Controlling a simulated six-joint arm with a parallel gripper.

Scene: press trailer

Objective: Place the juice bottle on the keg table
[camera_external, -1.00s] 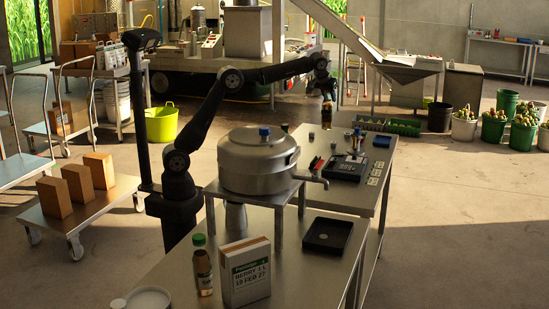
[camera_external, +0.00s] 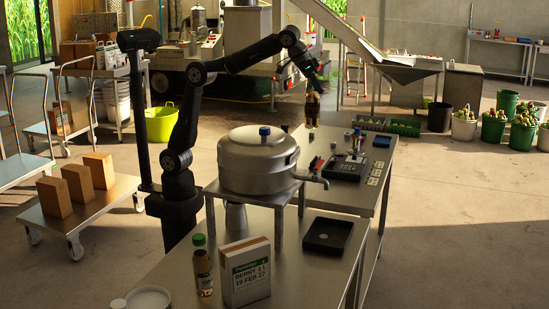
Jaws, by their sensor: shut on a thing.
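My gripper (camera_external: 311,88) is shut on an amber-brown bottle (camera_external: 313,108), which looks like the juice bottle. It holds the bottle upright, above the far end of the back metal table (camera_external: 376,205). The gripper hides the bottle's top. A large steel keg (camera_external: 257,165) with a blue knob and a side tap stands on a raised metal stand (camera_external: 278,201) over the front table (camera_external: 306,272). A second bottle (camera_external: 203,272), brown with a green cap, stands at the near left of the front table, beside a white labelled box (camera_external: 246,272).
The back table carries a dark device (camera_external: 345,168), several small tools and white cards (camera_external: 376,173). A black tray (camera_external: 328,236) lies on the front table, right of the keg. A round white dish (camera_external: 148,299) is at the near left. Bare front tabletop lies between box and tray.

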